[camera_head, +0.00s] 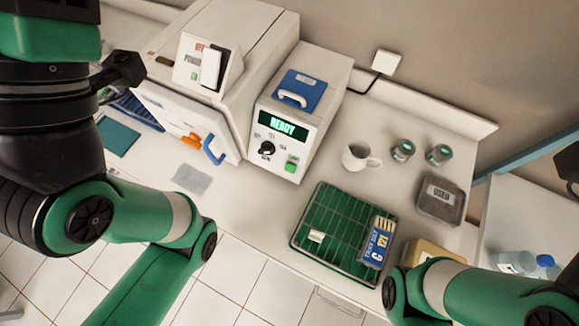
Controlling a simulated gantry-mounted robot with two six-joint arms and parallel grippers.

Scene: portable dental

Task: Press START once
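A white box-shaped unit (306,95) stands against the wall. Its dark display (283,127) reads READY in green. A black part of what looks like my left gripper (124,71) shows at the upper left, in front of the larger machine and well left of the green button. Its fingers cannot be made out clearly. My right arm enters at the lower right; only a dark piece shows at the right edge, and its fingertips are not visible.
A larger white machine (225,45) with a raised panel stands left of the unit. A wire rack on a green tray (310,251) holds a blue box (377,243). A mug (358,158), two small jars and a USED container (440,200) stand to the right. Bare counter lies before the button.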

